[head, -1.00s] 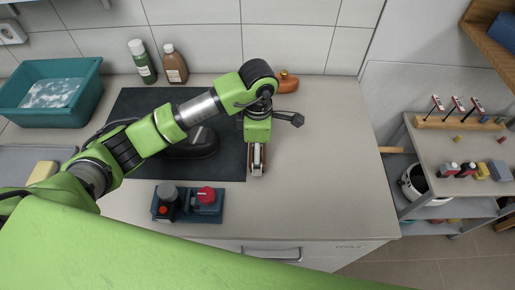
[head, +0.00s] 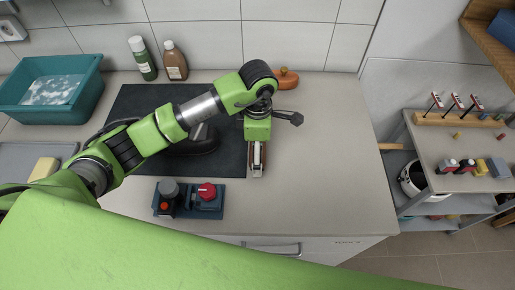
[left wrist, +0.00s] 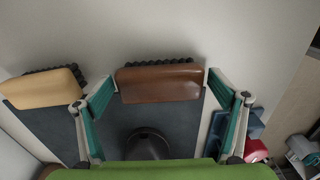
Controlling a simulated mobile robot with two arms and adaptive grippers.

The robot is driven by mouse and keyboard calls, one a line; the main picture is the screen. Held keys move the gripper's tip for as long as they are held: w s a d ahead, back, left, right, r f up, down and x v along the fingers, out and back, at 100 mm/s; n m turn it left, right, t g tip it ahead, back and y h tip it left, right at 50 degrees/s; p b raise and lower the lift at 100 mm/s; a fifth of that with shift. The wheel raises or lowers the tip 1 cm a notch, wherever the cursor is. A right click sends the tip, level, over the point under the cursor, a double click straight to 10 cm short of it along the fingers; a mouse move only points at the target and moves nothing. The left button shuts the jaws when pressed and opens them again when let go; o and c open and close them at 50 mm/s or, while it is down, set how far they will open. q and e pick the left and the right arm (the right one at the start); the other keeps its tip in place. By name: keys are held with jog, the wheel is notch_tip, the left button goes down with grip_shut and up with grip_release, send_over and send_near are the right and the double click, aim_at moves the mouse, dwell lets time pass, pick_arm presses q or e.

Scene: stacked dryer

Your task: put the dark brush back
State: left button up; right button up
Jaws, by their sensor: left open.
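A dark brown brush (left wrist: 158,83) with black bristles lies at the edge of the dark mat in the left wrist view. In the head view a brown part of it (head: 264,160) shows under my left gripper (head: 257,168). My left gripper (left wrist: 160,98) is open, with one finger to each side of the brush. The fingers do not visibly press on it. A lighter tan brush (left wrist: 45,88) lies to its left in the wrist view. My right gripper is in neither view.
A black rounded object (head: 190,146) sits on the dark mat (head: 225,165). A control box with a red knob (head: 207,191) stands in front. An orange-brown item (head: 286,80), two bottles (head: 176,62) and a teal basin (head: 50,92) stand behind. The counter's right (head: 325,150) is clear.

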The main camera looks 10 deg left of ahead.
pick_arm(q)
notch_tip(320, 180, up, 11)
jog(key=b, duration=0.3)
jog(key=shift+w+b, duration=0.15)
jog(key=shift+b, duration=0.15)
jog(key=shift+r, duration=0.55)
